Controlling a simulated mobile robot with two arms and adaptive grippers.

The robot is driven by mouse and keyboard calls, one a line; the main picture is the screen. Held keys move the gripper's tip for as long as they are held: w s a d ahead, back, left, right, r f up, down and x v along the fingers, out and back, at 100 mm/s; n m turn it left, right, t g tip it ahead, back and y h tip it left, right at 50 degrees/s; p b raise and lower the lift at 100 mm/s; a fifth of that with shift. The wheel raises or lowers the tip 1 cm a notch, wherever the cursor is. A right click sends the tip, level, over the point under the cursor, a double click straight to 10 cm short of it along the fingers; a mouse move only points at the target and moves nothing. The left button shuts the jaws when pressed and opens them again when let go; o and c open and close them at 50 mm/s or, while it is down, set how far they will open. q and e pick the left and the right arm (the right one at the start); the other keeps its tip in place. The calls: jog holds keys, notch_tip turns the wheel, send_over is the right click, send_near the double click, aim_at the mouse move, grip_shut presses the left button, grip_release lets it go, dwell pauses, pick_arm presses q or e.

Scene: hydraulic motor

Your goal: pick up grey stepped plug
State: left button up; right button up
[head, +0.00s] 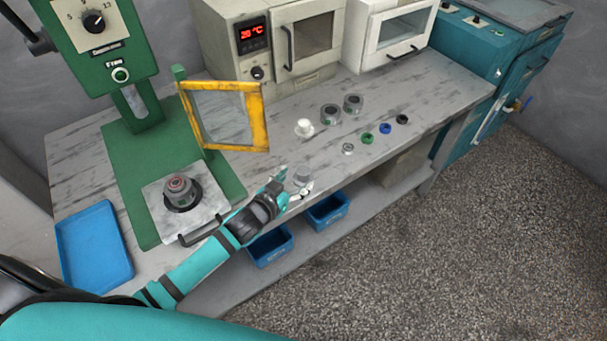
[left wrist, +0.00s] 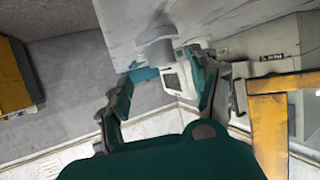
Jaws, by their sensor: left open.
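The grey stepped plug (head: 303,174) stands near the front edge of the bench, right at the tip of my left gripper (head: 294,184). In the left wrist view the plug (left wrist: 155,42) shows as a grey piece with a wider and a narrower part, just beyond the fingers. My left gripper (left wrist: 165,80) is open there, its two fingers spread apart with nothing between them. Whether a finger touches the plug I cannot tell. My right gripper is not in view.
A white cup-like part (head: 304,128), two grey rings (head: 331,114) and several small coloured rings (head: 367,138) stand behind and right. The open yellow-framed guard (head: 258,115) is close behind the gripper. Blue bins (head: 327,210) sit below; a blue tray (head: 93,245) lies left.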

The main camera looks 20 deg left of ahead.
aim_at(302, 173)
pick_arm(q)
jog(key=shift+p+x, duration=0.5)
jog(key=shift+x, duration=2.55)
jog(key=shift+a, duration=0.15)
jog(key=shift+r, duration=0.1)
jog(key=shift+s, duration=0.1)
grip_shut()
